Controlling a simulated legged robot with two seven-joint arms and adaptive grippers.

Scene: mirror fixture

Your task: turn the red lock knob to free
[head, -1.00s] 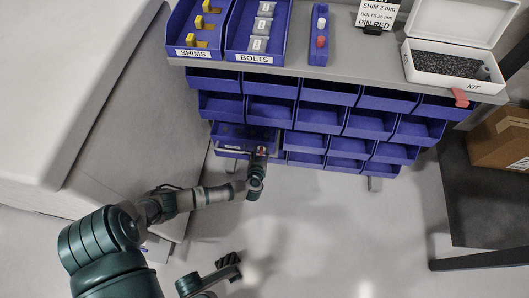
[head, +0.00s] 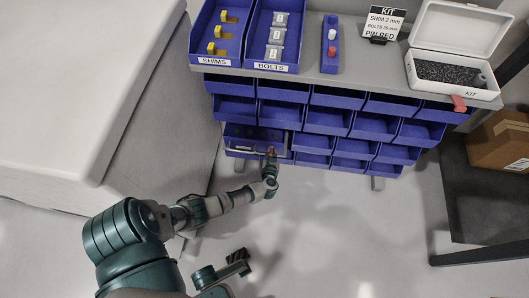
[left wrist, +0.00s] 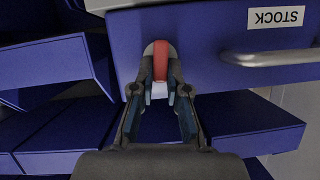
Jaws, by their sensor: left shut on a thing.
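The red lock knob (head: 272,151) is on the front of a blue stock drawer (head: 240,141) at the lower left of the bin rack. In the left wrist view the red knob (left wrist: 160,61) stands upright between the fingers, on a pale rounded plate. The drawer front (left wrist: 205,42) carries an upside-down STOCK label and a metal handle (left wrist: 272,57). My left gripper (head: 271,158) is shut on the knob; its fingertips (left wrist: 160,91) flank the knob's lower end and hide part of it.
Blue bins (head: 327,120) surround the drawer closely. The grey shelf top (head: 365,82) above holds a shims tray (head: 218,60), a bolts tray (head: 273,67) and a white kit box (head: 454,89). A pale block (head: 80,80) stands left. The floor in front is mostly clear.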

